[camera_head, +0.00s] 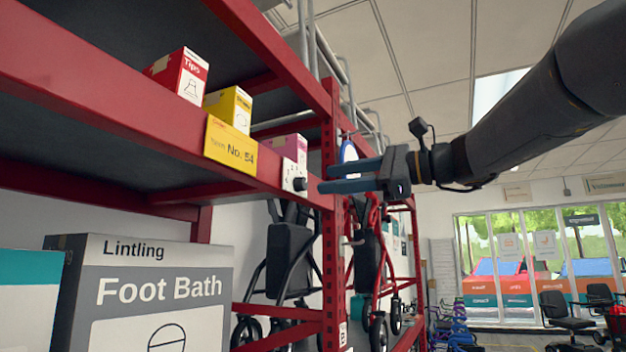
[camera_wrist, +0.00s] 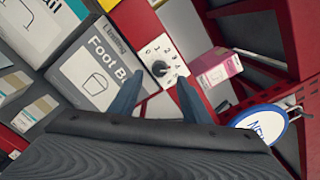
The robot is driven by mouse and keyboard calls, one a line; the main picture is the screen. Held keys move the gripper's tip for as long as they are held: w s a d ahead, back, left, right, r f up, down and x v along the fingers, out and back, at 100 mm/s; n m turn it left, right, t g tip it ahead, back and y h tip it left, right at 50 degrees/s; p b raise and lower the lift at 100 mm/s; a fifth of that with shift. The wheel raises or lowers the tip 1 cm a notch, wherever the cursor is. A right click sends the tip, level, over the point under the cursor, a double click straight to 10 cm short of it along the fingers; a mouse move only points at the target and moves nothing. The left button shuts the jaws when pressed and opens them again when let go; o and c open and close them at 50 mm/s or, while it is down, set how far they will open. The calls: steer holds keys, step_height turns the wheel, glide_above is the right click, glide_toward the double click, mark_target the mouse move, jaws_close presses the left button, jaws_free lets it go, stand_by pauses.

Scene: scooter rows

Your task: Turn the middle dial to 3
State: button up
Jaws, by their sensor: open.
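A white dial plate with a black knob (camera_wrist: 160,68) is fixed to the red shelf beam. Small numbers ring the knob, but I cannot read its setting for certain. In the head view the dial plate (camera_head: 294,176) sits near the right end of the beam. It is the only dial I can make out, so I cannot tell its place in a row. My gripper (camera_head: 324,178) is open and empty, its blue fingers pointing left at the dial, apart from it. In the wrist view my gripper (camera_wrist: 159,80) has its fingertips on either side below the knob.
A yellow "No. 54" label (camera_head: 230,146) is on the beam left of the dial. A pink box (camera_wrist: 216,66) stands on the shelf beside the dial. A grey "Foot Bath" box (camera_head: 150,290) is below left. A red upright (camera_head: 330,250) is close by; walkers stand behind.

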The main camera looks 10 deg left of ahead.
mark_target(305, 184)
steer(key=p+x, duration=0.1)
steer(key=x, duration=0.4)
steer(key=shift+w+a+p, duration=0.15)
steer(key=shift+a+p, duration=0.2)
steer(key=shift+c, duration=0.4)
steer(key=c, duration=1)
steer(key=shift+o, duration=0.2)
steer(key=shift+f, duration=0.1)
